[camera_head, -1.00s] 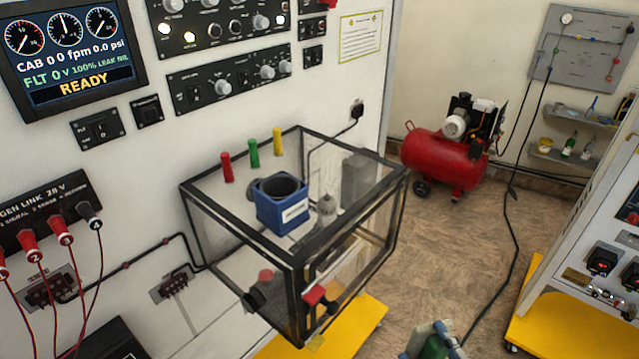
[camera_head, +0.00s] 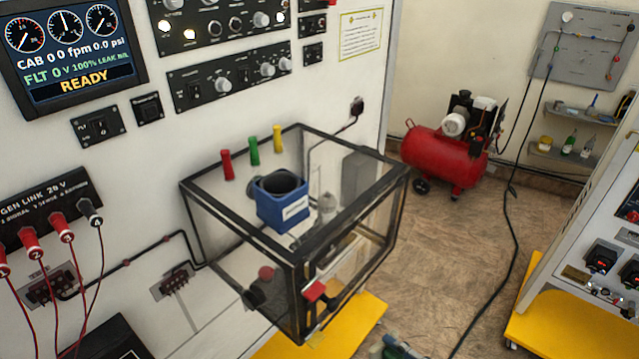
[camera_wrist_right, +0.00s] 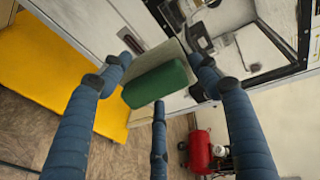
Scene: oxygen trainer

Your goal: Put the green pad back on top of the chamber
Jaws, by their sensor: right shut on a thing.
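The chamber (camera_head: 299,262) is a clear box with a black frame, fixed against the white panel in the head view. My right gripper (camera_wrist_right: 158,85) has blue fingers and is shut on the green pad (camera_wrist_right: 155,83), which has a pale beige backing. In the right wrist view the pad lies between the fingers, with part of the chamber frame (camera_wrist_right: 255,80) beyond it. In the head view only a small part of the right gripper (camera_head: 395,349) shows at the bottom edge, in front of and below the chamber. My left gripper is not in view.
A blue box (camera_head: 284,208) shows within the chamber's outline; red, green and yellow pegs (camera_head: 253,151) stand behind it. A yellow base (camera_head: 345,325) juts out below. A red compressor (camera_head: 440,158) stands at the back, and a black cable (camera_head: 512,230) crosses the floor.

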